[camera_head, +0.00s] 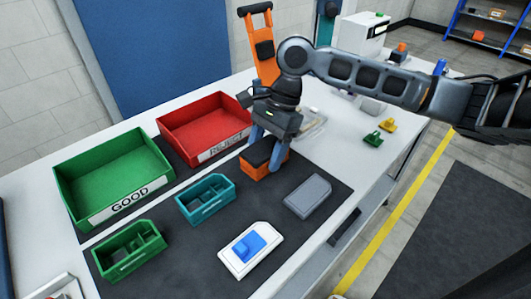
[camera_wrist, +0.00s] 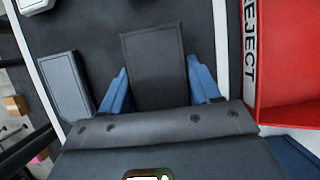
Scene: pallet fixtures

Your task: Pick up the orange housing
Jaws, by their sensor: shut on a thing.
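The orange housing (camera_head: 256,172) is a small block with a dark top, over the black mat at the foot of my arm in the head view. My gripper (camera_head: 267,152) points down over it, with its blue fingers shut on its two sides. In the wrist view, the housing's dark top (camera_wrist: 155,68) lies between the blue fingertips of my gripper (camera_wrist: 158,85). Its orange sides are hidden there. I cannot tell whether it touches the mat or is slightly above it.
A red REJECT bin (camera_head: 205,126) and a green GOOD bin (camera_head: 112,178) stand to the left. A teal tray (camera_head: 206,202), a green tray (camera_head: 128,250), a grey block (camera_head: 307,196) and a white fixture with a blue part (camera_head: 251,249) are nearby. Mat between them is clear.

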